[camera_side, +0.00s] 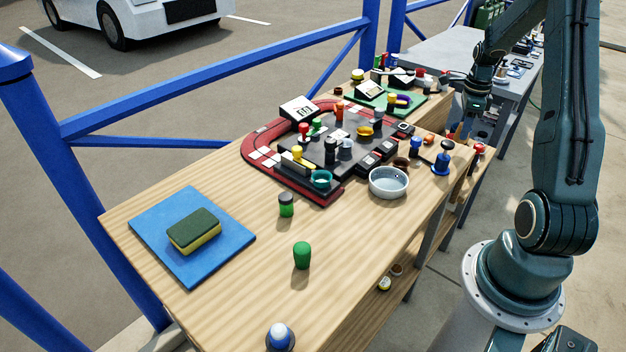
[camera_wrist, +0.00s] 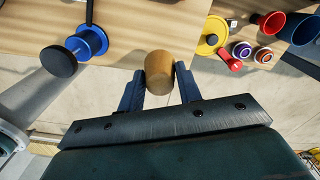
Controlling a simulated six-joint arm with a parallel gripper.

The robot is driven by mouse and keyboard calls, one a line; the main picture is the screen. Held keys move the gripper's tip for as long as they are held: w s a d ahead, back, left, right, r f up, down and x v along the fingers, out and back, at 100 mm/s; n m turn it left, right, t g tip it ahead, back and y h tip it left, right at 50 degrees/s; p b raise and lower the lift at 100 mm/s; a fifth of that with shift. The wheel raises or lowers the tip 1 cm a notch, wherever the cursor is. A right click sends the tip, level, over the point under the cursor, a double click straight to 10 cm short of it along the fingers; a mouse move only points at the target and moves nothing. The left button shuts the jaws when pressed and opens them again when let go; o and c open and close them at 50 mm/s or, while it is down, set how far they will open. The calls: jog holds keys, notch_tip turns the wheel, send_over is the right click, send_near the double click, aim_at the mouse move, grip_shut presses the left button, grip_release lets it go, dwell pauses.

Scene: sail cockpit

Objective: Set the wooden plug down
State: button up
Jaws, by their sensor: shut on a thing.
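The wooden plug (camera_wrist: 160,72), a small brown cylinder, sits between the two fingers of my gripper (camera_wrist: 161,88) in the wrist view. My gripper is shut on it. Pale ground shows around the plug in that view, with the wooden table's edge (camera_wrist: 150,45) just beyond it. In the side view my gripper (camera_side: 465,128) hangs at the far right end of the wooden table, near the grey bench. The plug is too small to make out there.
A blue piece (camera_wrist: 88,42) with a black disc stands left of the plug in the wrist view. A yellow round piece (camera_wrist: 212,35) and red pieces lie to the right. In the side view, a pale bowl (camera_side: 388,183) and green plugs stand on the table; its front has free room.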

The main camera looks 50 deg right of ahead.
jog(key=shift+f, duration=2.05)
jog(key=shift+f, duration=0.1)
jog(key=o, duration=1)
notch_tip(320, 180, up, 12)
jog(key=shift+r, duration=0.1)
